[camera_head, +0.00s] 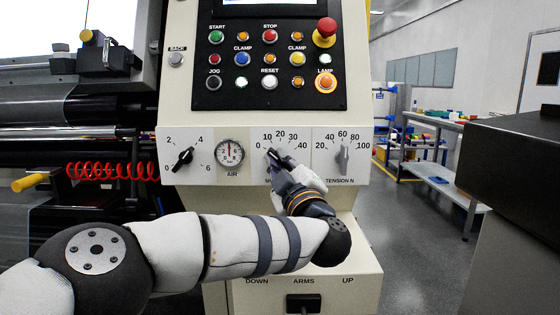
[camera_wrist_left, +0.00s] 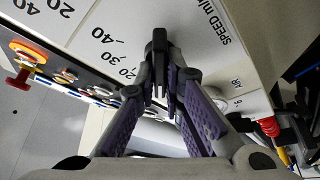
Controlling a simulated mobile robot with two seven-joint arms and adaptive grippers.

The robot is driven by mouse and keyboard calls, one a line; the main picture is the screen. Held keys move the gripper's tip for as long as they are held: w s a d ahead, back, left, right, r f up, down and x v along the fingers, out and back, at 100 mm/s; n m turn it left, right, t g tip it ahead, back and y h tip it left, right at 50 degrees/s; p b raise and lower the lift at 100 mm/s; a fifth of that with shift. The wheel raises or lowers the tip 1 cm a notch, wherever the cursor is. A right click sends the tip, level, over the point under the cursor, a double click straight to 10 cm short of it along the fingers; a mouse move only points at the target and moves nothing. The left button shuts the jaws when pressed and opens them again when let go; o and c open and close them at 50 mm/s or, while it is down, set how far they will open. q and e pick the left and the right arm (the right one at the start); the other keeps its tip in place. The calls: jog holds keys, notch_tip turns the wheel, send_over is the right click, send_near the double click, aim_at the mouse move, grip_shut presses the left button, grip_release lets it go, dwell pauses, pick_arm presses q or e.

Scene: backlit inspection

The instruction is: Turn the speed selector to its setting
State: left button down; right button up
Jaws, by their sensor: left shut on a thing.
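The speed selector (camera_head: 270,152) is a small dark knob on the pale control panel, under a scale marked 0, 10, 20, 30, 40. My left gripper (camera_head: 279,160) is shut on it, reaching up from the lower right. The gripper hides most of the knob and much of the lettering below. The visible end of the knob points up and left, roughly between 0 and 10; its exact reading is unclear. In the left wrist view, the gripper's purple-padded fingers (camera_wrist_left: 160,80) close around the dark knob (camera_wrist_left: 159,40). My right gripper is out of view.
A black knob (camera_head: 183,159) with a 0 to 6 scale and an air gauge (camera_head: 229,154) sit left of the selector. A grey tension knob (camera_head: 342,159) sits close to its right. Several buttons and a red mushroom button (camera_head: 326,28) are above. A red coiled hose (camera_head: 110,171) hangs left.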

pick_arm(q)
jog(key=shift+n+g+y, duration=0.4)
jog(key=shift+n+g, duration=0.1)
jog(key=shift+n, duration=0.8)
jog(key=c, duration=1.7)
grip_release()
jog(key=v, duration=1.2)
